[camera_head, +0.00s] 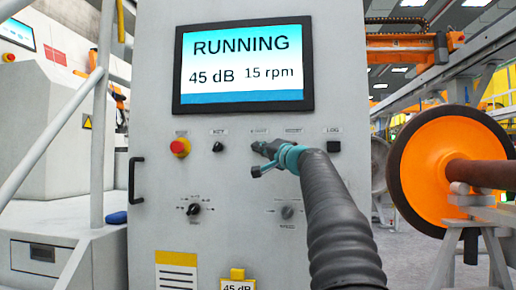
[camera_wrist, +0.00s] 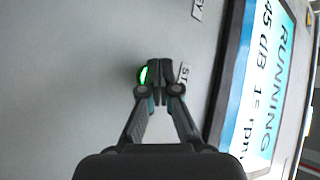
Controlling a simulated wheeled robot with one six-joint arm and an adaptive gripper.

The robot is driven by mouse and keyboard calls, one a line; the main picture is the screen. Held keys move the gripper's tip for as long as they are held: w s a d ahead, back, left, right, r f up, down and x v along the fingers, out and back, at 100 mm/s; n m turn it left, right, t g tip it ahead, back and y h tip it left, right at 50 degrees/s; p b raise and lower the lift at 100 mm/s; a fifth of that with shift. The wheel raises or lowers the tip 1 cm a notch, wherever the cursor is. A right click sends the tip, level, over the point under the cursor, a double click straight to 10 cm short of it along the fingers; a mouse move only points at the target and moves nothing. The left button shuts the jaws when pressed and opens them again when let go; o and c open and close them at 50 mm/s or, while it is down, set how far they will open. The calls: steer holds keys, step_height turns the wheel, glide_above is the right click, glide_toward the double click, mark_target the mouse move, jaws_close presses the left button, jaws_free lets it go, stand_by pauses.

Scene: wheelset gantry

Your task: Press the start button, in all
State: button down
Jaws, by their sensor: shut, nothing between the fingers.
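The start button shows in the wrist view as a green lit button (camera_wrist: 143,75) on the grey panel, beside a partly cut label. My gripper (camera_wrist: 160,68) is shut and empty, its fingertips at the button and covering part of it. I cannot tell whether they touch it. The screen (camera_head: 244,64) above reads RUNNING, 45 dB, 15 rpm.
On the same row are a red emergency stop (camera_head: 180,147), a black key switch (camera_head: 218,147) and a black log button (camera_head: 334,147). Two knobs sit lower. A black handle (camera_head: 136,180) juts out at left. An orange wheel (camera_head: 430,165) stands at right.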

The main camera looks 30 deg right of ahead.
steer(key=shift+s, duration=0.1)
steer(key=shift+s+a+b, duration=0.45)
steer(key=shift+s+b, duration=0.15)
steer(key=shift+b, duration=0.05)
steer(key=shift+s+a+b, duration=0.7)
steer(key=shift+s+b, duration=0.05)
steer(key=shift+s, duration=0.3)
steer(key=shift+s+a+b, duration=0.7)
steer(key=shift+s+b, duration=0.05)
steer(key=shift+s, duration=0.25)
